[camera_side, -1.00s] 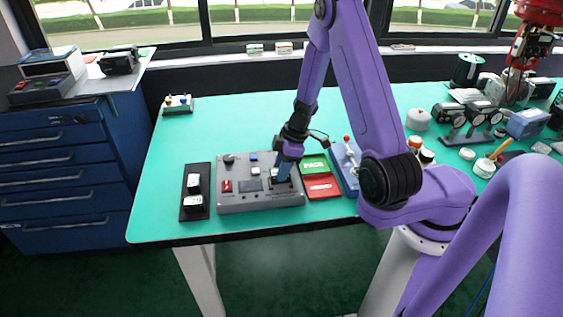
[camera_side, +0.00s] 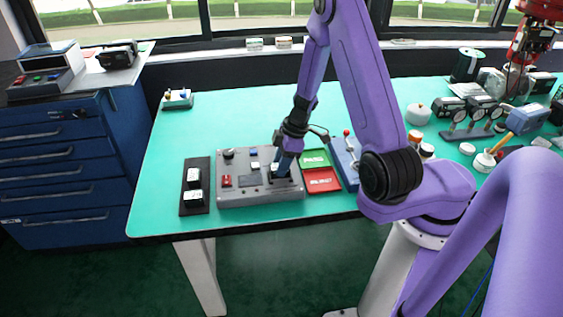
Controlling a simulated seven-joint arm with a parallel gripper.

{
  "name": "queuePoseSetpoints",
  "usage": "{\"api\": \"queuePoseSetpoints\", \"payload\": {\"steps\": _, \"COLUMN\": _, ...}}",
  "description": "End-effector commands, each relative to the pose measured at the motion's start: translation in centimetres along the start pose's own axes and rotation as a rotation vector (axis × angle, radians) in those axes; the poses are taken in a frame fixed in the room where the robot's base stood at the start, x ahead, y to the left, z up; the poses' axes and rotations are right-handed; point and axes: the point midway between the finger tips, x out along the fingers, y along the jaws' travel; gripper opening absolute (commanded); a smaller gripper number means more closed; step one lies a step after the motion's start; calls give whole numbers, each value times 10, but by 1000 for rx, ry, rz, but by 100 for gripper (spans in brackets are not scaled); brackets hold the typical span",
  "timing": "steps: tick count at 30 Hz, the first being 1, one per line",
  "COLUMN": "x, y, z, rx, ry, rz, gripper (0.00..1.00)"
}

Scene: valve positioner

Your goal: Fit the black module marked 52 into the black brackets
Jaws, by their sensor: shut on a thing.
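My gripper (camera_side: 280,173) points down over the right part of the grey box (camera_side: 240,200). It is shut on a small dark module with a pale top (camera_side: 274,167), largely hidden by the fingers. Its number is too small to read. The module is right at a dark area on the box (camera_side: 284,185), where the black brackets seem to be. I cannot tell whether it is seated between them or only touching or above them.
A black rack (camera_side: 195,210) with two white-labelled black modules stands left of the box. Green (camera_side: 314,158) and red (camera_side: 322,181) trays and a blue block with a red-knobbed lever (camera_side: 347,160) stand to the right. Free green tabletop lies behind the box.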

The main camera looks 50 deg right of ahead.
Motion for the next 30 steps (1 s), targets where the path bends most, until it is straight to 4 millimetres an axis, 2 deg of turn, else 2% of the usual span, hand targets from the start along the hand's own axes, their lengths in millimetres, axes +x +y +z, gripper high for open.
{"api": "queuePoseSetpoints", "payload": {"steps": 30, "x": 10, "y": 0, "z": 3, "rx": -1, "ry": 0, "rz": 0, "gripper": 4}}
